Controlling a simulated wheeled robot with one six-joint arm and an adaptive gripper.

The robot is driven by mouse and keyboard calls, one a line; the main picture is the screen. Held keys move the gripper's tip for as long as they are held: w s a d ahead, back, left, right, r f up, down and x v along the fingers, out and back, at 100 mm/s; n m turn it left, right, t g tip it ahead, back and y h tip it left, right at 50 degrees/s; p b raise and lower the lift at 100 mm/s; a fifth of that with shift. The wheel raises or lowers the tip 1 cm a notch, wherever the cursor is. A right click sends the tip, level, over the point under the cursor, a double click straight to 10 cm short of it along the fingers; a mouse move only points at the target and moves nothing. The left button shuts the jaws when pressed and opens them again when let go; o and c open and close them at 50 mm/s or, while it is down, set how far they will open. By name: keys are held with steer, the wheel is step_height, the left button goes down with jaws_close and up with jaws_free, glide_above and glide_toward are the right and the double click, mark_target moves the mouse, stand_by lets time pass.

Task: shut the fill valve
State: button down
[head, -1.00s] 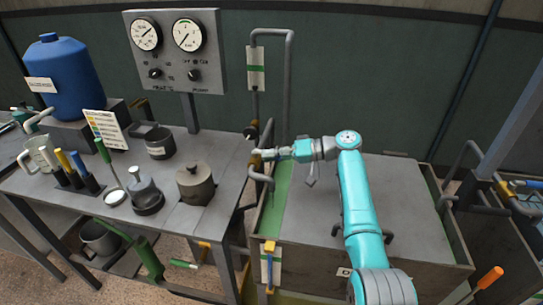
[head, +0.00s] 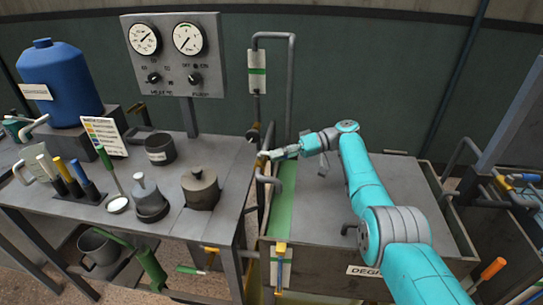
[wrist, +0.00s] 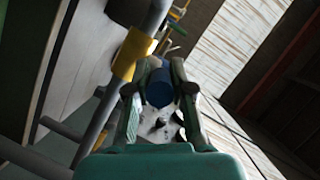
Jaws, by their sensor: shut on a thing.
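The fill valve shows as a yellow fitting on the grey pipe beside the tank in the head view, partly hidden by my gripper (head: 277,154). In the wrist view a yellow valve body (wrist: 132,54) sits on the grey pipe.
The grey-lidded tank (head: 375,200) lies below my arm. The bench (head: 228,158) at left carries a blue jug (head: 62,82), a lidded pot (head: 201,188) and several tools. A gauge panel (head: 174,55) stands behind it. Another yellow valve (head: 281,248) is on the tank's front.

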steer(key=c, duration=1)
jaws_free()
step_height(320, 180, up, 10)
